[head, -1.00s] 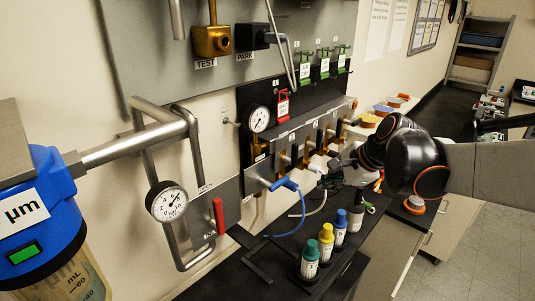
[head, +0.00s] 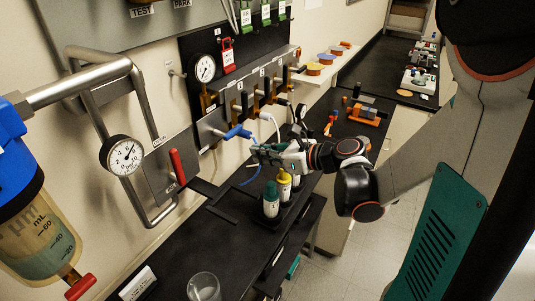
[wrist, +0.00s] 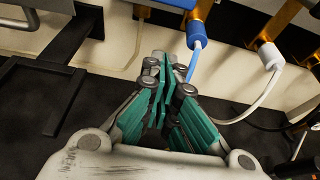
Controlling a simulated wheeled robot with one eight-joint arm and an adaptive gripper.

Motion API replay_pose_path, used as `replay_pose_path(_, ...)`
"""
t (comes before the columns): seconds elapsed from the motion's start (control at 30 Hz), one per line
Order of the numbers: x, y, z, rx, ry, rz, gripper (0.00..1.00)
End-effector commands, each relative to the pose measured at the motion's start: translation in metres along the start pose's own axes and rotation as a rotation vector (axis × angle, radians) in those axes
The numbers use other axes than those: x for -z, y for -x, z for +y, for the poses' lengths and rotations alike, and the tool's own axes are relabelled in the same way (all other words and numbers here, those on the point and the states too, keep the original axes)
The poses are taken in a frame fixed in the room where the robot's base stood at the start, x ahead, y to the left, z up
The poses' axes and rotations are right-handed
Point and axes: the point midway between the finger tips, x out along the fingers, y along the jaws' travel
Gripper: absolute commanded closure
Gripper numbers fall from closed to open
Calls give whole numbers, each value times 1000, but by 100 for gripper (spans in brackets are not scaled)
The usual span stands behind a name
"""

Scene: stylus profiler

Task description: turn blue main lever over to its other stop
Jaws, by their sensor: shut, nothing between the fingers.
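My gripper (head: 256,153), with teal-padded fingers, is shut and empty. It is just below and right of the blue piece in the head view.
A white hose (wrist: 270,55) hangs right of the blue one. Brass valves with black handles (head: 257,99) line the manifold. Labelled bottles with teal (head: 271,198) and yellow (head: 284,180) caps stand below my gripper. A red-handled lever (head: 177,165) and gauge (head: 123,156) are left.

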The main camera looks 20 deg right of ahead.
Motion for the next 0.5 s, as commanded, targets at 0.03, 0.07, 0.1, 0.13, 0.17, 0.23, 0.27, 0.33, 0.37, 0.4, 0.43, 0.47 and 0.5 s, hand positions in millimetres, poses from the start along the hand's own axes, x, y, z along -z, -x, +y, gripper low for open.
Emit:
replay_pose_path(0.03,1,-11,1,-4,2,0,100)
replay_pose_path(0.07,1,-17,1,-4,2,0,100)
replay_pose_path(0.1,1,-24,1,-4,1,0,100)
replay_pose_path(0.13,1,-29,1,-4,1,0,100)
replay_pose_path(0.17,1,-34,1,-4,2,0,100)
replay_pose_path(0.23,1,-45,1,-3,2,0,100)
replay_pose_path(0.27,1,-50,1,-3,2,0,100)
replay_pose_path(0.33,-4,-53,0,0,1,0,100)
replay_pose_path(0.37,-9,-51,0,1,0,0,100)
replay_pose_path(0.4,-13,-48,0,1,0,0,100)
replay_pose_path(0.43,-17,-47,0,0,0,0,100)
replay_pose_path(0.47,-20,-46,0,0,1,1,100)
replay_pose_path(0.5,-23,-45,0,0,1,1,100)
